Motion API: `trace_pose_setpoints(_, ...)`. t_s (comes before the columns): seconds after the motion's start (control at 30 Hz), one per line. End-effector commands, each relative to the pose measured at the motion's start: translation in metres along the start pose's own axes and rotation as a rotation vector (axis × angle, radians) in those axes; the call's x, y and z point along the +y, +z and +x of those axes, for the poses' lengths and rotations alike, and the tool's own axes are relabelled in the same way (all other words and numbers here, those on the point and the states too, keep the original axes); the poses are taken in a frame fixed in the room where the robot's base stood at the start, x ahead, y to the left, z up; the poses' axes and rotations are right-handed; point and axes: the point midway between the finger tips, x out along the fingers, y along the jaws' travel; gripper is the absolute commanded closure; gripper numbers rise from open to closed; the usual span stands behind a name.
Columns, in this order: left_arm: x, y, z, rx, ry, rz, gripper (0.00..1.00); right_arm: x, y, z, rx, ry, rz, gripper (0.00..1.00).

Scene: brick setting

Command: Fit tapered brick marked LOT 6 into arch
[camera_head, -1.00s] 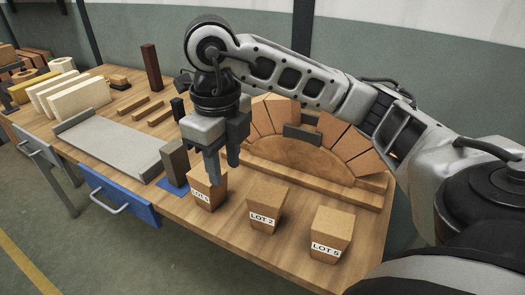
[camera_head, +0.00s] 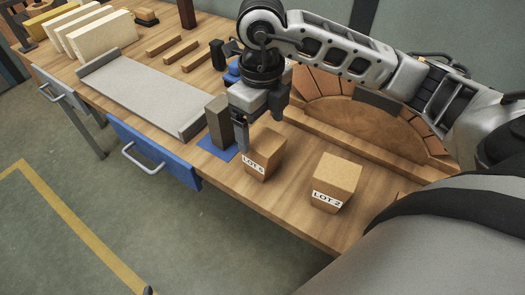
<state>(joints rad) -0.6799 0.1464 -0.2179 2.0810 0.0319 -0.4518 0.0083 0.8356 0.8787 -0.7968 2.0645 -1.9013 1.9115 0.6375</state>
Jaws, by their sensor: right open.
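The tapered brick (camera_head: 265,154), whose label appears to read LOT 6, stands upright near the front edge of the workbench. My right gripper (camera_head: 262,132) points down over this brick, open, with one finger at its left side and the other toward its back. I cannot tell whether the fingers touch it. The arch (camera_head: 320,86) of tapered bricks rests over a rounded wooden form (camera_head: 375,127) at the back right. My right arm hides the top of the arch and its gap. My left gripper is out of view.
A LOT 2 brick (camera_head: 336,180) stands right of the gripper. A dark upright block (camera_head: 219,122) on a blue mat (camera_head: 210,148) stands close on the left. A grey tray (camera_head: 140,92), wooden strips and pale slabs lie farther left. An open blue drawer (camera_head: 150,150) projects in front.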

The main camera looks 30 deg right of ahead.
Motion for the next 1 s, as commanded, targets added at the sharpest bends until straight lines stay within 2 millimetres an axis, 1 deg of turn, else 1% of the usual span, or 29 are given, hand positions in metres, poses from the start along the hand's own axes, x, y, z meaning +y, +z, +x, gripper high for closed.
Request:
trace_pose_setpoints(0.03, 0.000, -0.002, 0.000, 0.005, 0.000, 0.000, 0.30, 0.000, -0.001, 0.007, 0.003, 0.000, 0.001, 0.16)
trace_pose_setpoints(0.1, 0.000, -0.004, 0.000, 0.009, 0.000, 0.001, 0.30, 0.000, -0.001, 0.012, 0.002, 0.000, 0.000, 0.16)
trace_pose_setpoints(0.27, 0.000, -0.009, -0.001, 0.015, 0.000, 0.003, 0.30, 0.000, -0.002, 0.022, 0.003, -0.001, 0.000, 0.16)
trace_pose_setpoints(0.43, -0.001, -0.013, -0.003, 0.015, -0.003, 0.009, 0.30, 0.002, -0.007, 0.047, 0.006, 0.000, 0.000, 0.16)
trace_pose_setpoints(0.5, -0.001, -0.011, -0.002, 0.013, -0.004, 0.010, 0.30, 0.002, -0.006, 0.057, 0.003, 0.000, 0.000, 0.16)
trace_pose_setpoints(0.57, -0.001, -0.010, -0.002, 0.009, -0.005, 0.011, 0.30, 0.002, -0.005, 0.063, 0.002, 0.001, 0.000, 0.16)
trace_pose_setpoints(0.67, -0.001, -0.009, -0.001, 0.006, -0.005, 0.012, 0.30, 0.002, -0.005, 0.068, 0.000, -0.001, 0.000, 0.16)
trace_pose_setpoints(0.87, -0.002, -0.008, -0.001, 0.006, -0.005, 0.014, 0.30, 0.002, -0.005, 0.068, 0.000, -0.001, -0.001, 0.16)
trace_pose_setpoints(0.9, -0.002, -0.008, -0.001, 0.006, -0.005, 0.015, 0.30, 0.002, -0.005, 0.068, 0.000, -0.001, -0.001, 0.28)
trace_pose_setpoints(0.97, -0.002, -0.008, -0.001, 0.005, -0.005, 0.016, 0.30, 0.002, -0.005, 0.068, 0.000, -0.001, -0.001, 0.44)
trace_pose_setpoints(1.0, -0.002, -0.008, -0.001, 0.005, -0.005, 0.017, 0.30, 0.002, -0.005, 0.068, 0.000, 0.000, -0.001, 0.55)
